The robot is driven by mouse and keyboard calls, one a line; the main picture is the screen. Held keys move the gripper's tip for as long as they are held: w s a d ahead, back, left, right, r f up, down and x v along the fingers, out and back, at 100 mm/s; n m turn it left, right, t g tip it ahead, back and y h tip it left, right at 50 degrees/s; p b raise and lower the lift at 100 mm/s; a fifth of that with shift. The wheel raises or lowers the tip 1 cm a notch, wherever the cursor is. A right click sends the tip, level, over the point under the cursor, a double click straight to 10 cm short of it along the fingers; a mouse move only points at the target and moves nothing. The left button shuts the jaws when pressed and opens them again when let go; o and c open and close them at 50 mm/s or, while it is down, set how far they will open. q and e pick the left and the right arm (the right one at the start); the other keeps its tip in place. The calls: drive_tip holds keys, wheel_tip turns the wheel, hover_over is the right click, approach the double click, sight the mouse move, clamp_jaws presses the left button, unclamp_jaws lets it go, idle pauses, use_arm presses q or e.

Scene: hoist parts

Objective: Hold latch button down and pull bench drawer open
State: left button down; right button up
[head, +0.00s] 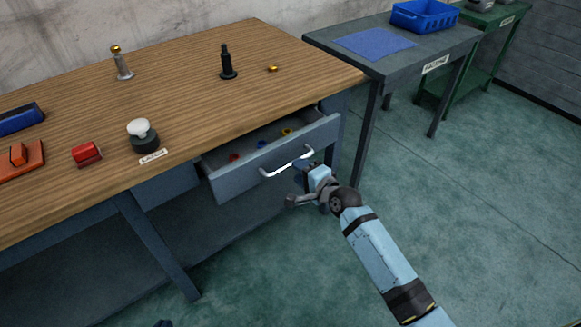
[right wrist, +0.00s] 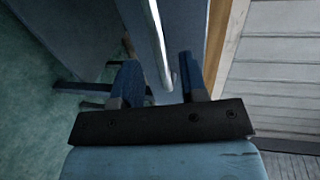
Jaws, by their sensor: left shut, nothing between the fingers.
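The bench drawer (head: 270,165) stands partly out from under the wooden bench, its inside showing. Its pale bar handle (head: 287,163) is on the front face. My right gripper (head: 306,168) is at the handle's right end. In the right wrist view the handle (right wrist: 158,42) runs between the two blue fingers of my right gripper (right wrist: 165,82), which are apart with gaps visible beside the bar. The likely latch button, a white knob (head: 138,127) on a black base, stands on the bench top with nothing on it. Only a dark tip of my left gripper (head: 164,323) shows at the bottom edge.
On the bench (head: 190,75) are a red block (head: 87,153), an orange piece (head: 22,160), a blue item (head: 20,118) and upright metal and black parts. Small coloured pieces lie in the drawer. A grey table (head: 385,60) stands behind right. Floor to the right is clear.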

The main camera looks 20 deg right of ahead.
drive_tip(key=x, duration=0.4)
drive_tip(key=shift+w+f+b, duration=0.1)
drive_tip(key=shift+w+b, duration=0.2)
drive_tip(key=shift+b, duration=0.1)
use_arm(q)
drive_tip(key=shift+d+r, duration=0.1)
use_arm(e)
drive_tip(key=shift+w+a, duration=0.1)
drive_tip(key=shift+w, duration=0.05)
